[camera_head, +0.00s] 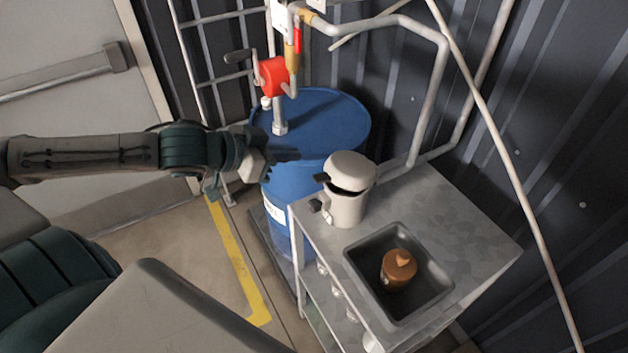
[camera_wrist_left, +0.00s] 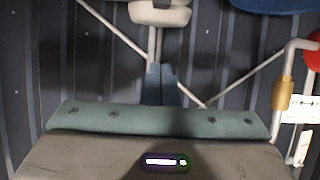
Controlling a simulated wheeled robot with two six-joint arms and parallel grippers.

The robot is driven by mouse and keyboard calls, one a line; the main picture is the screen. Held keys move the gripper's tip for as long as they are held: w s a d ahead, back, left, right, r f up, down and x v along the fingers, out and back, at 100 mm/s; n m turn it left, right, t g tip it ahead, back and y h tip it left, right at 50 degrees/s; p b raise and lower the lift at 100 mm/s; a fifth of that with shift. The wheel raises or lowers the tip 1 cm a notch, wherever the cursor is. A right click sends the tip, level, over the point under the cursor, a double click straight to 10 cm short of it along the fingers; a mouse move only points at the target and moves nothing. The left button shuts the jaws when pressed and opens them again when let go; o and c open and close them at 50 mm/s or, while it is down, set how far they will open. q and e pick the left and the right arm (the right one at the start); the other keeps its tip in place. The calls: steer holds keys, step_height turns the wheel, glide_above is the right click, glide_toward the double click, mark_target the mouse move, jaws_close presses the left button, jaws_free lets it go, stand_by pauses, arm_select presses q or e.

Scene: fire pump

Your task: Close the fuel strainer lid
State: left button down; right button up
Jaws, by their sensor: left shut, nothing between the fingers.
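The fuel strainer (camera_head: 346,208) is a cream-white cylinder standing upright on the back left part of a grey metal table. Its rounded lid (camera_head: 351,166) sits tilted on top, with a dark gap below the rim, so it is partly open. A small dark tab sticks out at the lid's left side. My left gripper (camera_head: 293,155) is shut and empty, above the drum, to the left of the lid and apart from it. The left wrist view shows its closed fingers (camera_wrist_left: 161,84), with a pale rounded part, likely the strainer, at the top edge. My right gripper is out of view.
A blue drum (camera_head: 340,108) with a red hand pump (camera_head: 273,76) stands behind and left of the table (camera_head: 450,215). A grey tray (camera_head: 357,262) holding a copper-brown part (camera_head: 398,268) lies in front of the strainer. Pipes run along the dark corrugated wall.

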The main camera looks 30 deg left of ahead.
arm_select(q)
steer(key=b, duration=0.1)
glide_above(330, 172)
steer(key=s+a, duration=0.2)
steer(key=s, duration=0.1)
steer(key=shift+d+f, duration=0.15)
steer(key=shift+f, duration=1.55)
step_height(330, 172, down, 2)
steer(key=shift+f, duration=0.1)
steer(key=shift+s+a+f+p, duration=0.1)
steer(key=shift+s+f+p, duration=0.15)
steer(key=shift+f, duration=0.25)
steer(key=shift+s+a+f+p, duration=0.15)
steer(key=shift+f+p, duration=0.15)
steer(key=shift+f, duration=0.15)
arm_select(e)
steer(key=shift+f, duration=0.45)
arm_select(q)
steer(key=shift+w, duration=0.1)
